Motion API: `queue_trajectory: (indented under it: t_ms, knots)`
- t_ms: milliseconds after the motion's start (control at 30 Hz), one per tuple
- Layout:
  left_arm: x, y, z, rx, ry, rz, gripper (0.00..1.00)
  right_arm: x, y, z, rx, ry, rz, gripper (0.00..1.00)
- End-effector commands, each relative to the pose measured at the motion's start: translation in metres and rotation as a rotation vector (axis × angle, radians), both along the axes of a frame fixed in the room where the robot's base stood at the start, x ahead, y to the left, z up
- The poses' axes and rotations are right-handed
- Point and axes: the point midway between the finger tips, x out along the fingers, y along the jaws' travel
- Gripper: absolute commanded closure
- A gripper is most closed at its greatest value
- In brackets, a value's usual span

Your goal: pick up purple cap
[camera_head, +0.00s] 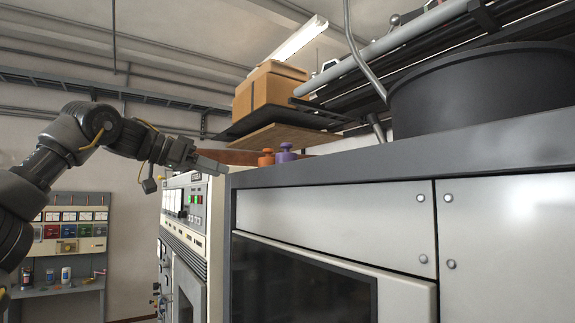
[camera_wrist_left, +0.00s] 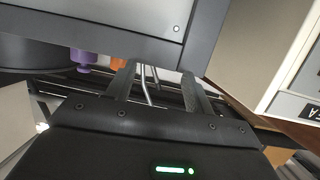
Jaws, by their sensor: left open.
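The purple cap (camera_head: 286,154) stands upright on top of the grey rack, near its left end, just right of the orange cap (camera_head: 266,158). In the left wrist view, which is turned over, the purple cap (camera_wrist_left: 84,62) is at upper left, outside the fingers, and the orange cap (camera_wrist_left: 118,63) is partly hidden by a finger. My left gripper (camera_head: 212,164) is left of both caps, near the rack top's left end. In the wrist view its fingers (camera_wrist_left: 158,82) are apart with nothing held between them. My right gripper is not in view.
The grey rack (camera_head: 335,220) fills the lower right, with a large black drum (camera_head: 485,88) above it. A cardboard box (camera_head: 270,88) sits on boards behind the caps. Grey pipes run at upper right. A shelf with small items (camera_head: 62,275) stands at far left.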

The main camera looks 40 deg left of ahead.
Motion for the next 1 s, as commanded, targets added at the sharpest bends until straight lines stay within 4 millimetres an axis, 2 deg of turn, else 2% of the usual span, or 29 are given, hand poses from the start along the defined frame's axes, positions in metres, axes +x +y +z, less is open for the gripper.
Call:
queue_trajectory:
  t_ms: [33,100,200,267,467,800,1000]
  knots:
    - [-0.01,-0.034,0.026,0.02,0.02,-0.023,0.47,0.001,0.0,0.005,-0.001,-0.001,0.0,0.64]
    - [-0.022,-0.071,0.045,0.03,0.05,-0.045,0.47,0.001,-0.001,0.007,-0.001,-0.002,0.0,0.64]
    - [-0.035,-0.106,0.06,0.04,0.081,-0.062,0.47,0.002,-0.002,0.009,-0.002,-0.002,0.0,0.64]
    - [-0.039,-0.118,0.064,0.043,0.094,-0.067,0.47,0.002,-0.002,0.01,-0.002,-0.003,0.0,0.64]
    - [-0.04,-0.127,0.065,0.043,0.105,-0.071,0.47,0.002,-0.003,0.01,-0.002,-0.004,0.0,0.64]
    - [0.0,-0.144,0.048,0.046,0.104,-0.072,0.47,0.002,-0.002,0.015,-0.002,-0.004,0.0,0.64]
    - [0.006,-0.147,0.045,0.043,0.101,-0.07,0.47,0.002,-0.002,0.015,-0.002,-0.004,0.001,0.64]
